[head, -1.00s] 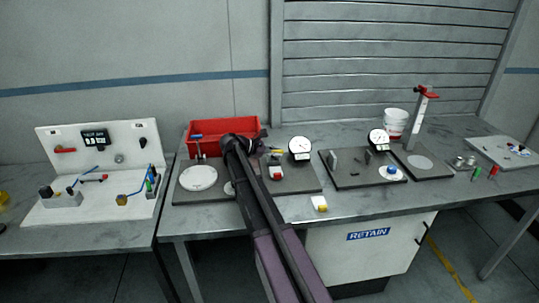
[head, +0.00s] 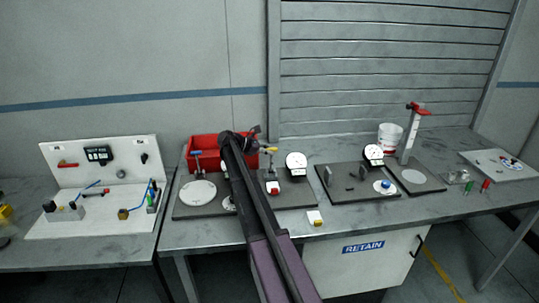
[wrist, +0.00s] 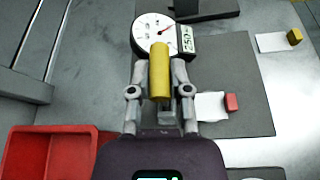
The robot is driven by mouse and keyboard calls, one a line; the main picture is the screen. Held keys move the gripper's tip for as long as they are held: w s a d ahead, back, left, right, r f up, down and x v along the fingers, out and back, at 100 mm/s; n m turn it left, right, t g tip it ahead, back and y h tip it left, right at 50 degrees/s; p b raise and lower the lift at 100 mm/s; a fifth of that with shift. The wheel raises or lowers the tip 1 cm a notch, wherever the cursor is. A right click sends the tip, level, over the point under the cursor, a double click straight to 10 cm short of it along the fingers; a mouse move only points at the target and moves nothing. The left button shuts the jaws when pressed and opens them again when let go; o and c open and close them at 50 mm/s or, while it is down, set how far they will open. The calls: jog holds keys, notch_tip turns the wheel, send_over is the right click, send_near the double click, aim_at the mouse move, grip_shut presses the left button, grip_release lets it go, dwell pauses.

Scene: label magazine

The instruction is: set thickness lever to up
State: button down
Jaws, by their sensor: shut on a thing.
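The thickness gauge's white round dial (head: 296,162) stands on a dark plate on the middle table. It also shows in the wrist view (wrist: 150,30), beside a small digital readout. The thickness lever's yellow handle (wrist: 159,72) lies between the two finger pads of my gripper (wrist: 159,85), which is shut on it. In the head view the handle (head: 271,150) shows just left of the dial, raised to about the dial's upper part. My gripper (head: 257,140) is there, in front of the red bin. The lever's lower end is hidden.
A second dial gauge (head: 373,153) stands on a dark plate to the right. The table's front strip is mostly clear.

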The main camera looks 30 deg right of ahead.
jog(key=shift+w+d+r, duration=0.1)
jog(key=shift+w+d, duration=0.15)
jog(key=shift+w, duration=0.3)
jog(key=shift+w+d+r, duration=0.1)
jog(key=shift+w+d, duration=0.1)
jog(key=shift+w, duration=0.45)
jog(key=c, duration=0.6)
grip_release()
jog(key=shift+d, duration=0.1)
jog(key=shift+o, duration=0.2)
jog(key=shift+s+a+f, duration=0.1)
jog(key=shift+s+a, duration=0.1)
jog(key=shift+a, duration=0.05)
